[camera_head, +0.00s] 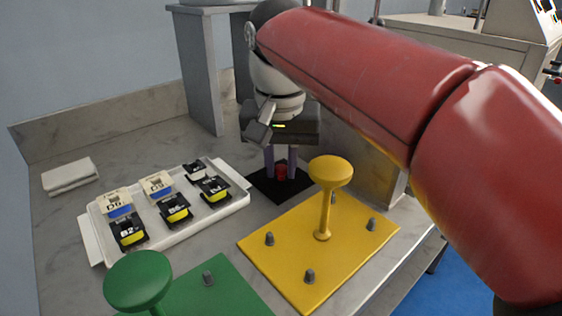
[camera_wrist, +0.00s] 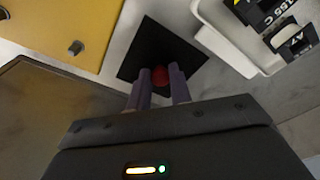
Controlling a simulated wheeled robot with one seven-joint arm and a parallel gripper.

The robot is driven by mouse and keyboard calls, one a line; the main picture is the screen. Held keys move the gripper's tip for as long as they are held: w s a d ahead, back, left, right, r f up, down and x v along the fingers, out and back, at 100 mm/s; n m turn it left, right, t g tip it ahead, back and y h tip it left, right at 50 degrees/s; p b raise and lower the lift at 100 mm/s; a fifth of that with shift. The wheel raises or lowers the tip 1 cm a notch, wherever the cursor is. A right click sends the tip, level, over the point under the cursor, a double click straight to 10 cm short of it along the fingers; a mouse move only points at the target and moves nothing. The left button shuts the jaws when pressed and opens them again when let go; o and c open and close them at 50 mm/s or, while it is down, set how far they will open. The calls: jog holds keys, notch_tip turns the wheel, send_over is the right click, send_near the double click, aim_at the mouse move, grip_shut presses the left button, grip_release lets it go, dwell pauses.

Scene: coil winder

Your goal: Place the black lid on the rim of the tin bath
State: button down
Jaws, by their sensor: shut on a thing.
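The black lid (camera_head: 264,187) is a flat dark square with a red knob (camera_head: 281,172). It also shows in the wrist view (camera_wrist: 146,40), with the red knob (camera_wrist: 160,75) between my fingers. My gripper (camera_head: 281,165) points down and its purple fingers are shut on the knob. The lid looks level, at or just above the counter; I cannot tell if it touches. A box with a brownish top and a thin rim (camera_wrist: 45,120), left of my gripper in the wrist view, may be the tin bath. My arm hides much of it in the head view.
A white tray (camera_head: 192,234) with labelled black and cream blocks stands left of the lid. A yellow board (camera_head: 275,262) with pegs and a tall yellow knob (camera_head: 330,171) lies in front. A green board (camera_head: 225,290) is nearer. A folded cloth (camera_head: 69,176) lies far left.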

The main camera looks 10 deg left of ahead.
jog(key=c, duration=1.3)
grip_release()
jog(key=shift+f, duration=0.1)
